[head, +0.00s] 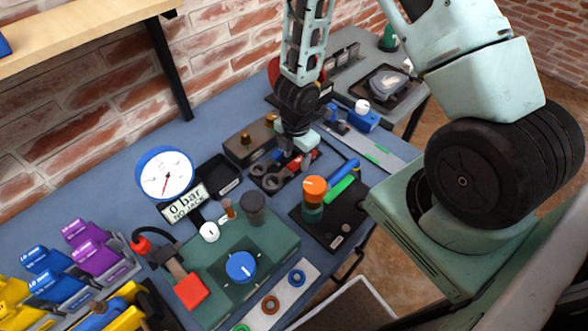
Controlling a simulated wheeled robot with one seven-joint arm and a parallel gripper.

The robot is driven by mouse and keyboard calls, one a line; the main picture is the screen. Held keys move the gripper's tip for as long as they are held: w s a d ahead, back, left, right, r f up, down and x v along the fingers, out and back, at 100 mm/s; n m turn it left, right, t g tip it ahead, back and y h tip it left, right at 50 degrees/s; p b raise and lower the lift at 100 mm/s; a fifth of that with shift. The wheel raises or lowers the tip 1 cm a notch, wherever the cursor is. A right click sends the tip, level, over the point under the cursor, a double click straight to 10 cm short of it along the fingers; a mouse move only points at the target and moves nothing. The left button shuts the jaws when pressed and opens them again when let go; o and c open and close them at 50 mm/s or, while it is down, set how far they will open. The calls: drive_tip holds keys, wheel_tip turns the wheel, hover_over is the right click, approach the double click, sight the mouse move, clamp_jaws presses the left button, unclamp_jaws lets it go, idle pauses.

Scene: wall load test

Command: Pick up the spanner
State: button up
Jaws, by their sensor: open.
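My gripper (301,157) points down over a dark mat (283,186) in the middle of the blue bench, with its jaws open. Dark grey shapes with rounded, open-looking ends (268,181) lie on this mat just left of and below the gripper; one of them may be the spanner, but they are too small to be sure. A red piece (293,164) is close to the fingertips. The gripper hides part of the mat, and I cannot tell whether the fingers touch anything.
A black board with an orange-topped post (314,188) and a blue-and-green handle (342,182) is right of the mat. A brown block (249,143) and black tray (217,176) are left. A gauge (165,173) and green panel (275,242) stand nearer.

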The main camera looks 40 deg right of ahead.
drive_tip(key=shift+f, duration=0.8)
clamp_jaws()
drive_tip(key=shift+r, duration=0.1)
